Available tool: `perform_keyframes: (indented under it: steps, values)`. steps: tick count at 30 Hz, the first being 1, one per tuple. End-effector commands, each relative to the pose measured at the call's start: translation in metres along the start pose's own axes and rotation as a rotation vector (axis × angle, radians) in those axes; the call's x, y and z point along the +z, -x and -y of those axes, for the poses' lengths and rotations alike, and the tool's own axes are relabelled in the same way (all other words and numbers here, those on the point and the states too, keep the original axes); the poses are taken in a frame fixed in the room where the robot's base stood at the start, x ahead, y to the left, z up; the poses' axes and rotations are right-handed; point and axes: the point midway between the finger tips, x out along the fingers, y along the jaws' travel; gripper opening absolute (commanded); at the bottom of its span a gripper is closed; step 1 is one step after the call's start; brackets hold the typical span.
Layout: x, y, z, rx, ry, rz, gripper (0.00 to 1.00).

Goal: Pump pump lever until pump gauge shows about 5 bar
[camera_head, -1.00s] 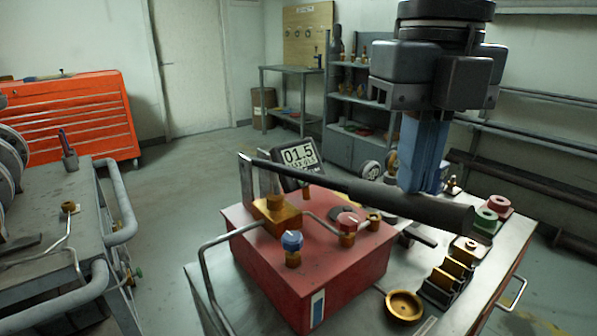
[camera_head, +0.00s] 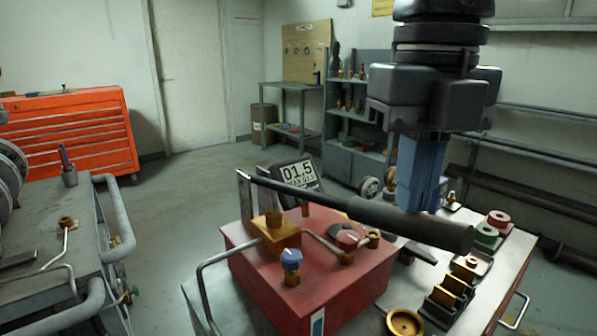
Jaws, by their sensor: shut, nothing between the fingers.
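The pump lever (camera_head: 400,217) is a long dark bar with a thick black grip. It runs from a metal bracket at the left, over the red pump box (camera_head: 330,282), to the right, sloping slightly down. The pump gauge (camera_head: 298,172) is a dark tilted display behind the lever and reads 01.5, with a smaller line below too blurred to read. My gripper (camera_head: 418,208) points down with its blue fingers shut and empty, at the lever's grip. The fingertips are partly hidden at the lever; I cannot tell whether they touch it.
A brass dish (camera_head: 405,322) and several coloured rings lie at the right of the bench. A grey cart (camera_head: 60,240) stands left, with open floor between.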

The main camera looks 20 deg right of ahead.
Motion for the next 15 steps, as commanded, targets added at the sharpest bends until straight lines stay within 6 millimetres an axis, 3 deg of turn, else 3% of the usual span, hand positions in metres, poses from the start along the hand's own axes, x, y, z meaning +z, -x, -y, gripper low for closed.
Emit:
perform_keyframes:
  steps: [7, 15]
  values:
    - [0.000, -0.005, 0.000, 0.000, 0.000, 0.000, 0.00]
    - [0.000, -0.037, 0.000, 0.000, 0.000, 0.000, 0.00]
